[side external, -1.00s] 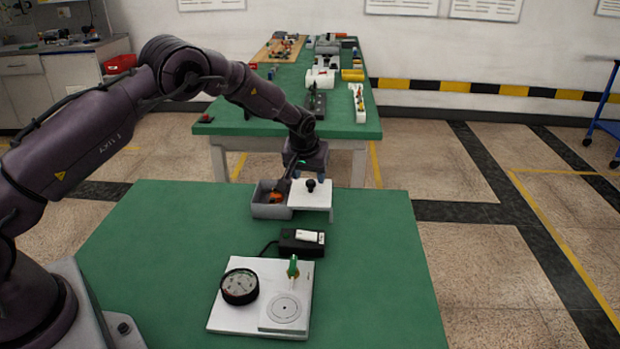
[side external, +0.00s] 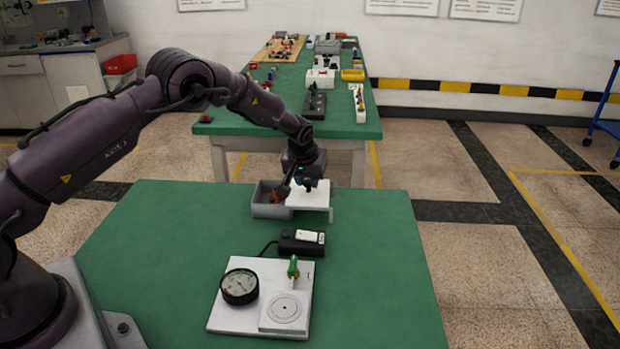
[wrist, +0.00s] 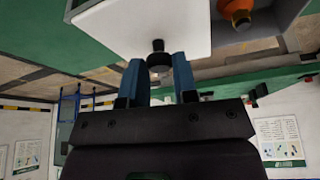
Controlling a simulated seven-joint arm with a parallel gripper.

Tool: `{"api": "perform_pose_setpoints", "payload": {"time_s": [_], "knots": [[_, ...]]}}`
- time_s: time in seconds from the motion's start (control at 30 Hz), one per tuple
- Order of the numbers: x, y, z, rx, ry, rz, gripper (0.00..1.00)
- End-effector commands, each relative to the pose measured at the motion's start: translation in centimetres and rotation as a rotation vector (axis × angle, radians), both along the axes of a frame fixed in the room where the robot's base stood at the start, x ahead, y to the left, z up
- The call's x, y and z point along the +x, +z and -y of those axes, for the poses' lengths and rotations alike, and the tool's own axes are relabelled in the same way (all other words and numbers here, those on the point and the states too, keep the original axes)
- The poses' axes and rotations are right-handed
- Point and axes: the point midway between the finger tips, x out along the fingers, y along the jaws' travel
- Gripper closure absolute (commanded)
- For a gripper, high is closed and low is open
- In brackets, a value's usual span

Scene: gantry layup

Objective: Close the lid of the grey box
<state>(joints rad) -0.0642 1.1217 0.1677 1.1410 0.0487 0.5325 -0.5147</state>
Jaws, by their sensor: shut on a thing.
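The grey box (side external: 266,208) stands near the far edge of the green table, its compartment open at the top. The white lid (side external: 312,200) lies flat to the right of the opening, beside the box. My gripper (wrist: 159,78) is shut on the lid's black knob (wrist: 158,58), with one blue finger on each side of it in the wrist view. An orange thing (wrist: 237,12) sits inside the open box, and part of the grey box wall shows in the wrist view. In the side view my wrist hides the knob.
A black device with a white top (side external: 302,242) lies in front of the box. Nearer is a white board (side external: 235,318) with a round gauge (side external: 239,287) and a green-handled piece (side external: 293,267). A second green table (side external: 345,128) with several items stands behind. The near table's right side is clear.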

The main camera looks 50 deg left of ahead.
Motion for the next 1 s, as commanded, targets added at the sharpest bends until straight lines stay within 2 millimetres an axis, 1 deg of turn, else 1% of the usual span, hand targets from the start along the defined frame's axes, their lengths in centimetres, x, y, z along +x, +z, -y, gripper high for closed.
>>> {"api": "perform_pose_setpoints", "payload": {"time_s": [0.03, 0.3, 0.4, 0.5, 0.77, 0.8, 0.9, 1.0], "knots": [[-0.6, 0.1, -0.9, 0.000, 0.006, -0.001, 1.00], [-5.0, 0.1, -5.3, 0.000, 0.009, -0.001, 1.00], [-6.0, 0.1, -6.2, 0.001, 0.006, 0.002, 1.00], [-6.5, 0.1, -6.6, 0.002, 0.004, 0.001, 1.00], [-6.7, 0.1, -6.8, 0.004, 0.006, -0.005, 1.00], [-6.7, 0.1, -6.9, 0.005, 0.006, -0.006, 0.68], [-6.7, 0.1, -6.8, 0.004, 0.006, -0.006, 0.47], [-6.6, 0.0, -6.7, 0.003, 0.004, -0.004, 0.47]]}}
